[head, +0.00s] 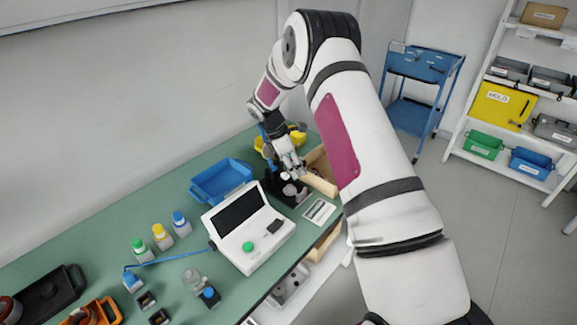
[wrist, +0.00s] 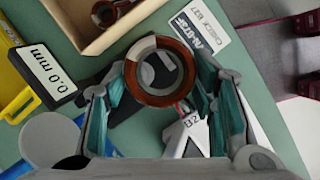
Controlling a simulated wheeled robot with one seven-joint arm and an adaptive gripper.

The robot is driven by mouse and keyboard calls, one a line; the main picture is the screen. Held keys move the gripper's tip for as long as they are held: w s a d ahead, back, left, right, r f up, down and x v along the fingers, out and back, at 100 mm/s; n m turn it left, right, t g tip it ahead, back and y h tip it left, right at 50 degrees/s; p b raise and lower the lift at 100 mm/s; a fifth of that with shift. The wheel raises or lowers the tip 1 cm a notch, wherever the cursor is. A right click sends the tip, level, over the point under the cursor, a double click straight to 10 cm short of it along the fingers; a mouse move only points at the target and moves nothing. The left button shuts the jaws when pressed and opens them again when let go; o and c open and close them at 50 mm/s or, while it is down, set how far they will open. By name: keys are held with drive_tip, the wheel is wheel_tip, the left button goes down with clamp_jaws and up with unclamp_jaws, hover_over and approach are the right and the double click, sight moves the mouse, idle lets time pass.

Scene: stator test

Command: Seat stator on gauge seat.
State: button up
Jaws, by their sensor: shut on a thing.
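The stator, a brown copper ring with a pale section (wrist: 132,82), is between the teal-padded fingers of my gripper (wrist: 160,78) in the wrist view. My gripper is shut on it. In the head view my gripper (head: 289,170) is low over the black gauge stand (head: 271,184), and the stator is too small to make out surely. A round pale part (head: 290,189) shows on the stand below the gripper. In the wrist view the dark stand (wrist: 125,107) lies behind the ring, which hides most of the seat. I cannot tell whether ring and seat touch.
A wooden box (wrist: 88,48) with another copper ring (wrist: 107,12) is close by. A 0.0 mm display (wrist: 48,80) and a printed card (wrist: 196,27) lie near. In the head view, a white tester (head: 262,255) and a blue bin (head: 207,188) stand left of the stand.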

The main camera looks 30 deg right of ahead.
sight(290, 186)
drive_tip(key=n+t, duration=0.1)
drive_tip(key=n, duration=0.2)
drive_tip(key=w+d+f+n+t+b, duration=0.1)
drive_tip(key=n, duration=0.3)
drive_tip(key=w+d+f+n+t+b, duration=0.1)
drive_tip(key=n, duration=0.2)
drive_tip(key=shift+w+d+f+t+y, duration=0.1)
drive_tip(key=shift+d+f+t+y, duration=0.15)
drive_tip(key=shift+t+y, duration=0.15)
drive_tip(key=n, duration=0.3)
drive_tip(key=a+n+t+y, duration=0.1)
drive_tip(key=shift+w+a+f+n+b, duration=0.1)
drive_tip(key=shift+w+f+n+b, duration=0.1)
drive_tip(key=shift+w+n+b, duration=0.15)
drive_tip(key=n, duration=0.1)
drive_tip(key=a+n+y, duration=0.1)
drive_tip(key=n, duration=0.1)
drive_tip(key=shift+a+t, duration=0.2)
drive_tip(key=shift+t, duration=0.1)
drive_tip(key=shift+w+f+b, duration=0.1)
drive_tip(key=shift+f+b, duration=1.2)
drive_tip(key=shift+f, duration=0.45)
drive_tip(key=shift+f+b, duration=0.55)
drive_tip(key=shift+f, duration=0.05)
drive_tip(key=shift+s, duration=0.2)
drive_tip(key=shift+f+b, duration=1.8)
drive_tip(key=shift+b, duration=0.1)
